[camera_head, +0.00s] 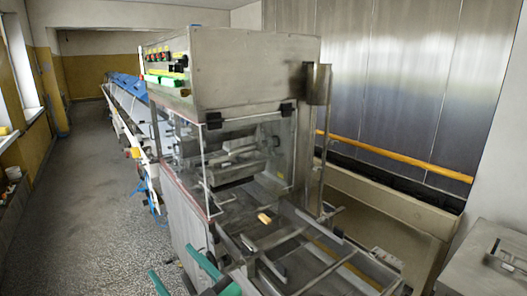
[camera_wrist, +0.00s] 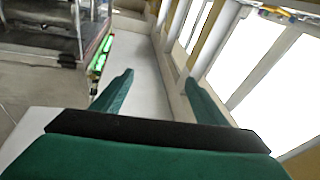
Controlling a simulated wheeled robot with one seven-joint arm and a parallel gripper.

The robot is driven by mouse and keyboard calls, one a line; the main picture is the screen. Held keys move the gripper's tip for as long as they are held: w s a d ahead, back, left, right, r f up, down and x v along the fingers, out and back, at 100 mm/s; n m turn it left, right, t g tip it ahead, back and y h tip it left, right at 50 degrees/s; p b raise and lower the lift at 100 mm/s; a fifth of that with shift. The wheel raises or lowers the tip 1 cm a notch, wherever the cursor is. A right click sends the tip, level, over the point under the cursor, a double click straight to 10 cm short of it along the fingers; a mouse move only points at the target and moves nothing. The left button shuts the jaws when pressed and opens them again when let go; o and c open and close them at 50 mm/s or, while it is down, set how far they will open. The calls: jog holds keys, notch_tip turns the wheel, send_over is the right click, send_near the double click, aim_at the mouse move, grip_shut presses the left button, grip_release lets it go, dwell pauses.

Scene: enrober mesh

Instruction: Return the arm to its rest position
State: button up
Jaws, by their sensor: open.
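My gripper (camera_head: 171,260) shows at the bottom edge of the head view as teal-green fingers, in front of the machine's lower left corner. In the wrist view my gripper (camera_wrist: 160,77) has its two green fingers well apart, with nothing between them. The fingers point toward a pale floor strip and a bright window wall, and touch nothing that I can see. The rest of my arm is mostly out of the head view.
The steel enrober (camera_head: 240,70) stands ahead, with an open frame of rails at the front. A small orange-tan piece (camera_head: 264,218) lies on it. A grey speckled floor aisle (camera_head: 85,200) is clear at left. A steel table (camera_head: 485,265) stands at lower right.

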jog(key=s+d+f+m+t+h, duration=0.2)
jog(key=s+d+f+m+h, duration=0.25)
jog(key=f, duration=0.35)
jog(key=s+d+f+m+t+h, duration=0.1)
jog(key=s+d+f+m+h, duration=0.3)
jog(key=f, duration=0.3)
jog(key=s+d+f+m+t+h, duration=0.2)
jog(key=f+m+h, duration=0.35)
jog(key=f, duration=0.25)
jog(key=s+d+f+n+g, duration=0.1)
jog(key=s+d+f, duration=0.2)
jog(key=s, duration=0.9)
jog(key=s+d+f+n+g+h, duration=0.1)
jog(key=s+d+f, duration=0.3)
jog(key=s, duration=0.9)
jog(key=shift+s+d+n+g, duration=0.15)
jog(key=shift+d+n+g, duration=0.3)
jog(key=shift+d, duration=0.35)
